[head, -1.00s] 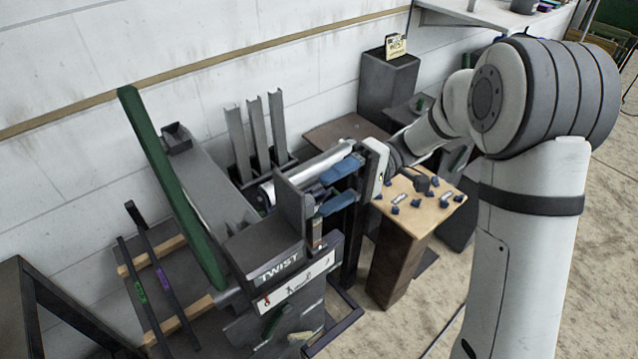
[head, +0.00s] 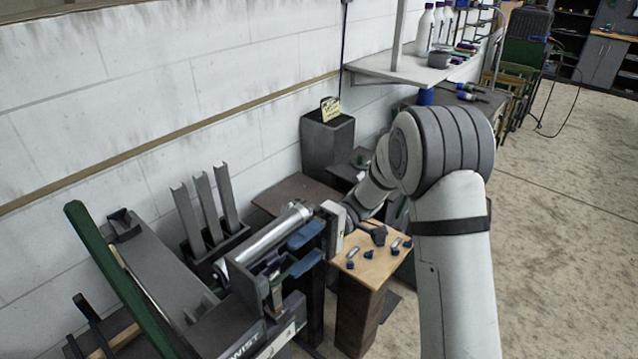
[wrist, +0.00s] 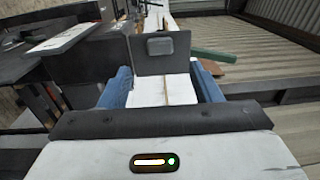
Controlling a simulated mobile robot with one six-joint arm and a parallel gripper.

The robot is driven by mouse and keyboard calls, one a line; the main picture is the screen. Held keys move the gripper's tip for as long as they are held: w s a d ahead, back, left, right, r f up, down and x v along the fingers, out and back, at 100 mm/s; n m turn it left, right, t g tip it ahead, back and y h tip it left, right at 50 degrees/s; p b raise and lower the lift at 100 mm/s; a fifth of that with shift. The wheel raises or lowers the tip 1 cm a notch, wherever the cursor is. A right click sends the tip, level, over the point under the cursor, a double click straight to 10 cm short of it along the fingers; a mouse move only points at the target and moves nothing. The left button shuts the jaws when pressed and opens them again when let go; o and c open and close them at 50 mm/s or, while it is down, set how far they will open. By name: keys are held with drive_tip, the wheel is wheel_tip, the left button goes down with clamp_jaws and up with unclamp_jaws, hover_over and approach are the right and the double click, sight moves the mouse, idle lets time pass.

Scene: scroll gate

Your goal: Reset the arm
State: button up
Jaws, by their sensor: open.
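My gripper (head: 302,250) has blue fingers and stands open at the bench machine in the head view. Its two fingers are apart, one above the other in the picture. A dark upright plate (head: 250,290) of the machine stands just left of them. A silver cylinder (head: 265,238) lies slanted behind the upper finger. In the wrist view, the blue fingers of my gripper (wrist: 162,90) sit left and right, with a pale surface between them. A dark plate with a small grey block (wrist: 160,46) is ahead of them. Whether the fingers touch anything is hard to tell.
A wooden-topped stand (head: 370,262) with small blue pieces is close below and right of my wrist. A green bar (head: 120,275) and several grey upright channels (head: 205,205) stand left. A dark box with a yellow sign (head: 328,138) is behind. Open floor (head: 560,240) lies right.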

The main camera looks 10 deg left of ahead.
drive_tip(key=s+d+r+m+t+h, duration=0.1)
drive_tip(key=s+d+m+t+h, duration=0.3)
drive_tip(key=d+t, duration=0.5)
drive_tip(key=s+d+r+m+t+h, duration=0.1)
drive_tip(key=s+d+m+t+h, duration=0.4)
drive_tip(key=d+t, duration=0.4)
drive_tip(key=d+m+h, duration=0.1)
drive_tip(key=d, duration=0.3)
drive_tip(key=shift+s+d+r+m, duration=0.15)
drive_tip(key=shift+s+r+m, duration=0.15)
drive_tip(key=shift+r+m, duration=0.1)
drive_tip(key=shift+d+r+t, duration=0.1)
drive_tip(key=shift+d+t, duration=0.2)
drive_tip(key=shift+d, duration=0.05)
